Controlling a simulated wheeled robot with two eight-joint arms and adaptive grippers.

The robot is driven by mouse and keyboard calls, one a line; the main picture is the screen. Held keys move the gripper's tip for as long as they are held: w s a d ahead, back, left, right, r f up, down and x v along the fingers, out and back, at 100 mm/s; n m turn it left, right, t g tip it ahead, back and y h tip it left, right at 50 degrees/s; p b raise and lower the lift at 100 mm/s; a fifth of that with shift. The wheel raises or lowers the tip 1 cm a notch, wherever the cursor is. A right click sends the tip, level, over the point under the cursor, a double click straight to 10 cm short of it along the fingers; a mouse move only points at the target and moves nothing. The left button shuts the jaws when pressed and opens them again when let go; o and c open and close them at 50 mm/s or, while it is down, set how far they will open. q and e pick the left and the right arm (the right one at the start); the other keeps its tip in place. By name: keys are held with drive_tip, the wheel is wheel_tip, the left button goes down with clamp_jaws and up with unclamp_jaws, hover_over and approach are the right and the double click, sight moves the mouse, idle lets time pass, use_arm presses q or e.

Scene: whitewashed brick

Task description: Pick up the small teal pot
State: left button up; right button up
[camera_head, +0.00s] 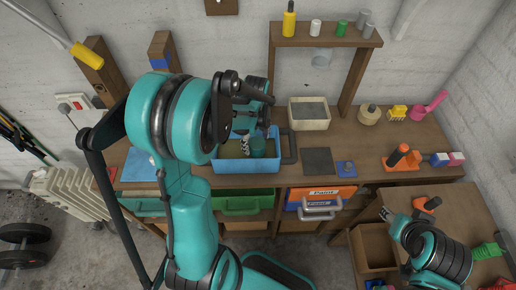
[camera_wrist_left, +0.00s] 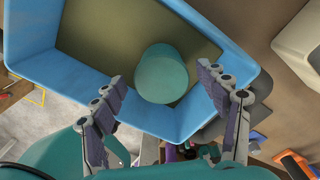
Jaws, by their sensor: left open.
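The small teal pot (camera_wrist_left: 165,74) stands in a blue bin (camera_wrist_left: 222,40) on the workbench. In the left wrist view I see its round top, close to the bin's near wall. In the head view the pot (camera_head: 258,146) shows partly under my left gripper (camera_head: 256,132), inside the blue bin (camera_head: 250,166). My left gripper (camera_wrist_left: 163,92) is open, with one finger on each side of the pot and a visible gap to it. Nothing is between its pads. My right gripper (camera_head: 388,214) is at the lower right, away from the bin; its jaws are too small to read.
A cream tray (camera_head: 309,123) stands right of the bin. A dark flat square (camera_head: 319,161) and a small blue block (camera_head: 345,168) lie nearby. A wooden shelf (camera_head: 325,38) holds small containers behind. An orange-based tool (camera_head: 402,158) stands farther right.

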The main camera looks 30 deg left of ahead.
sight(257, 143)
use_arm(q)
wheel_tip(257, 143, down, 3)
drive_tip(key=shift+w+d+r+b, duration=0.1)
drive_tip(key=shift+d+r+b, duration=0.05)
drive_tip(key=shift+b, duration=0.15)
drive_tip(key=shift+f, duration=0.2)
drive_tip(key=c, duration=1.3)
